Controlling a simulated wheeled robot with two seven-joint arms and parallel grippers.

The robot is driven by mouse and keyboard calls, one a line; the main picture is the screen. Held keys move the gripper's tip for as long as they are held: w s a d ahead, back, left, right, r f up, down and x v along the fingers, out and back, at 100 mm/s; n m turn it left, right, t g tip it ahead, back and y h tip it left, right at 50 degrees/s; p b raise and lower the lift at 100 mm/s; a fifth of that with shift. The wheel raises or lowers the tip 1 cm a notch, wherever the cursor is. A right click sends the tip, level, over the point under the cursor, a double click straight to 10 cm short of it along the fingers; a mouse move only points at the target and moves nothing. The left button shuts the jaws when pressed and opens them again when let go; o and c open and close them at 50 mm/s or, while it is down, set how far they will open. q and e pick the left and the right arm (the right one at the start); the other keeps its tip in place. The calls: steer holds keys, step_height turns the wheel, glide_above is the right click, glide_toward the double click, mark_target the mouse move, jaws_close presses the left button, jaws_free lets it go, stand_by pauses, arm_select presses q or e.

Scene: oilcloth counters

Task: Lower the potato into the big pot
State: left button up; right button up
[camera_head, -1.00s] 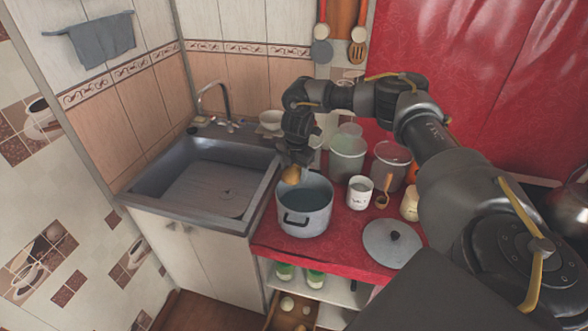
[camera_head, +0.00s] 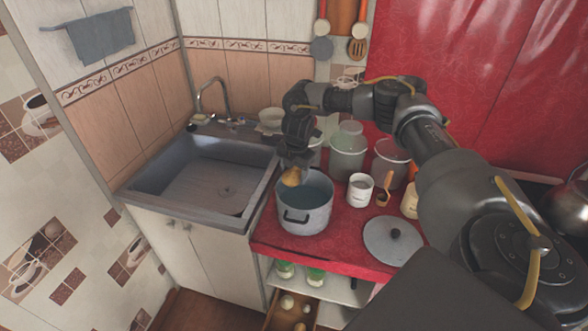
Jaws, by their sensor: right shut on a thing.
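The big pot (camera_head: 305,213) is grey metal and stands open on the red counter, just right of the sink. The potato (camera_head: 291,177) is brown and sits at the tips of my right gripper (camera_head: 294,168), which is shut on it. The potato is over the left back part of the pot's opening, near the rim. I cannot tell whether it is below the rim. My left gripper does not show.
A lid (camera_head: 393,241) lies on the red counter (camera_head: 340,238) right of the pot. A white mug (camera_head: 360,190), a small container with a wooden spoon (camera_head: 384,194) and tall jars (camera_head: 347,154) stand close behind. The sink (camera_head: 205,185) is at left.

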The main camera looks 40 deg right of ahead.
steer(key=shift+f+b, duration=2.75)
steer(key=shift+f, duration=2.8)
steer(key=shift+f+b, duration=1.45)
steer(key=shift+f, duration=1.1)
steer(key=o, duration=1.1)
steer(key=shift+r, duration=0.1)
